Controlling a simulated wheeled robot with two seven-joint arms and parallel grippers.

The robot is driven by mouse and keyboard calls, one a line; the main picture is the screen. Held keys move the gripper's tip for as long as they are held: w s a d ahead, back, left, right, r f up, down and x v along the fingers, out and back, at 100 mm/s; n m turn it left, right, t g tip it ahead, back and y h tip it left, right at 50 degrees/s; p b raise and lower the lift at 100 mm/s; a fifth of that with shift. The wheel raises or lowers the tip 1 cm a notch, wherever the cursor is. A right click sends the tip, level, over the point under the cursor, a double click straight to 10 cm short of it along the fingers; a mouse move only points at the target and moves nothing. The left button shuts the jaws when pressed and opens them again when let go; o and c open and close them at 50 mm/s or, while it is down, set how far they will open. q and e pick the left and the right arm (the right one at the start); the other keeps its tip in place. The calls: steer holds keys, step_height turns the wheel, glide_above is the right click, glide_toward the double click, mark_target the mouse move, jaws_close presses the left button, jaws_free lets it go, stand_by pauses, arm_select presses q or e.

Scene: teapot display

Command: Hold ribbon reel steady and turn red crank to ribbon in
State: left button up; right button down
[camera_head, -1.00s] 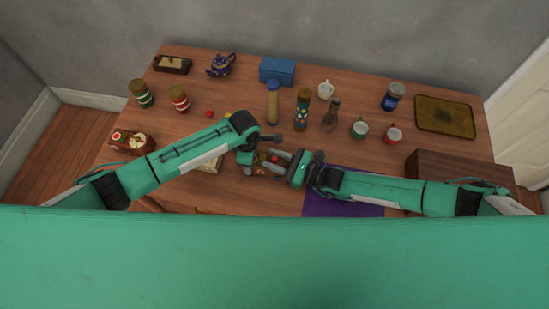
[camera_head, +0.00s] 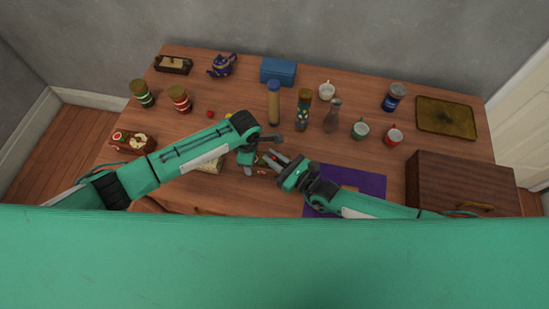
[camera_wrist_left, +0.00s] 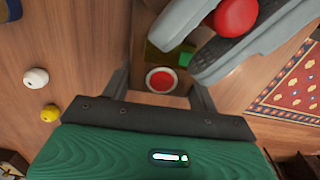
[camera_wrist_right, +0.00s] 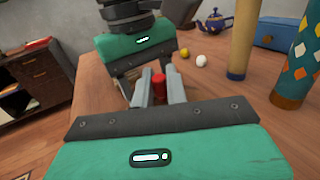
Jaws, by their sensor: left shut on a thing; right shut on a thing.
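The ribbon reel (camera_wrist_left: 161,80) shows in the left wrist view as a wooden body with a red disc in a pale ring and green parts. My left gripper (camera_head: 250,167) is shut on its body, one finger on each side. The red crank's round knob (camera_wrist_left: 236,17) sits between the fingers of my right gripper (camera_head: 274,160), which is shut on it. The knob also shows in the right wrist view (camera_wrist_right: 158,88), right beside my left gripper. In the head view the arms and grippers hide most of the reel.
A purple mat (camera_head: 370,183) lies right of the grippers, with a wooden box (camera_head: 460,183) beyond it. A tall tan cylinder (camera_head: 273,105), a patterned bottle (camera_head: 303,110) and a glass bottle (camera_head: 332,118) stand behind. Small white (camera_wrist_left: 36,78) and yellow (camera_wrist_left: 49,113) balls lie near the reel.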

arm_select(q)
steer(key=shift+d, duration=0.1)
arm_select(e)
steer(key=shift+w+a+r+m+t+h, duration=0.1)
steer(key=shift+m+t+h, duration=0.6)
steer(key=shift+t+h, duration=0.1)
steer(key=shift+w+a+r+m+t+h, duration=0.1)
steer(key=shift+m+t+h, duration=0.6)
steer(key=shift+t+h, duration=0.1)
steer(key=shift+f, duration=0.1)
steer(key=c, duration=1.5)
jaws_free()
steer(key=shift+d, duration=0.1)
steer(key=v, duration=1.2)
arm_select(q)
steer(key=o, duration=1.3)
